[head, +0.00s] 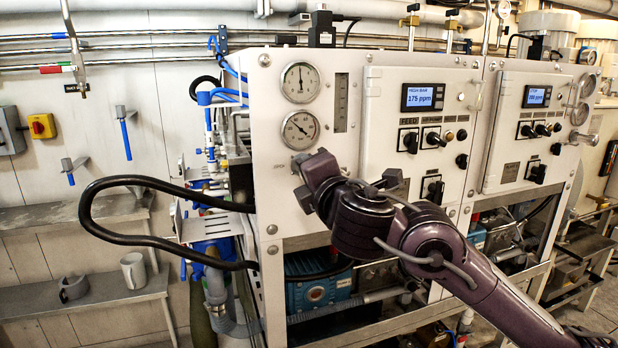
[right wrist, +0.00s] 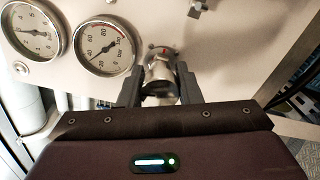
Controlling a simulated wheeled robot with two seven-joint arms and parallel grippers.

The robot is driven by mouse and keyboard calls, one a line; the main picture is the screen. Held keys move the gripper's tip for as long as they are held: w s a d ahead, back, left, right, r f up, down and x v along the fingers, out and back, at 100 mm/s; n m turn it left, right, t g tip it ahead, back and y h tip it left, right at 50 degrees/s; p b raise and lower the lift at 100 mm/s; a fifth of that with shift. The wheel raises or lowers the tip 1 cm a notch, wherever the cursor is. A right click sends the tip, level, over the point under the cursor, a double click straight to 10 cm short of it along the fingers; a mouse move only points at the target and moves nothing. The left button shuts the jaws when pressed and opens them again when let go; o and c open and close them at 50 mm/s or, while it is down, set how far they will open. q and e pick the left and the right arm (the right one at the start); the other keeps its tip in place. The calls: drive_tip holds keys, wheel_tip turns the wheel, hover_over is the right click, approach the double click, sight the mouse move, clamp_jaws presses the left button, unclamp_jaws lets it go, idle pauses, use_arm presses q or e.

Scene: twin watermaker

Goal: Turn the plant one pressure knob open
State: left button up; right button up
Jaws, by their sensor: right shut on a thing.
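The plant one panel (head: 262,110) is the nearer white cabinet face in the head view, with two round gauges (head: 300,82) at its upper left. The pressure knob (right wrist: 160,70) is a metallic cylinder below and right of the gauges in the right wrist view. My right gripper (right wrist: 159,88) has one finger on each side of it and is shut on it. In the head view my right gripper (head: 301,180) is at the panel below the lower gauge, and the arm hides most of the knob. My left gripper is not in view.
A display (head: 422,97) reading 175 ppm and several black switches are right of my wrist. A second similar panel (head: 510,130) stands further right. A black hose (head: 90,210) loops out at the left. A shelf (head: 90,298) holds two mugs.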

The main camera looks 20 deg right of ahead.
drive_tip(key=shift+f+n+b, duration=0.15)
drive_tip(key=shift+n+b, duration=0.15)
drive_tip(key=shift+n, duration=0.7)
drive_tip(key=n+b, duration=0.1)
drive_tip(key=n, duration=0.3)
drive_tip(key=shift+n+b, duration=0.3)
drive_tip(key=shift+b, duration=0.05)
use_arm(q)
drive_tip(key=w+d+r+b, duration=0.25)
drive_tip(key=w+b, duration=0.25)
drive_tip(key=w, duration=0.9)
use_arm(e)
drive_tip(key=n, duration=1)
drive_tip(key=shift+f+n, duration=0.1)
drive_tip(key=shift+n, duration=0.3)
drive_tip(key=n+b, duration=0.2)
drive_tip(key=n, duration=0.3)
drive_tip(key=shift+b, duration=0.3)
use_arm(q)
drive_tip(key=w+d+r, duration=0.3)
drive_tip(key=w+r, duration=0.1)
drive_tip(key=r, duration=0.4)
drive_tip(key=shift+b, duration=0.45)
use_arm(e)
drive_tip(key=shift+n, duration=1.4)
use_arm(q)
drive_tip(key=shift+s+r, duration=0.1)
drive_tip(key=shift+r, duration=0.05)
use_arm(e)
drive_tip(key=o, duration=1)
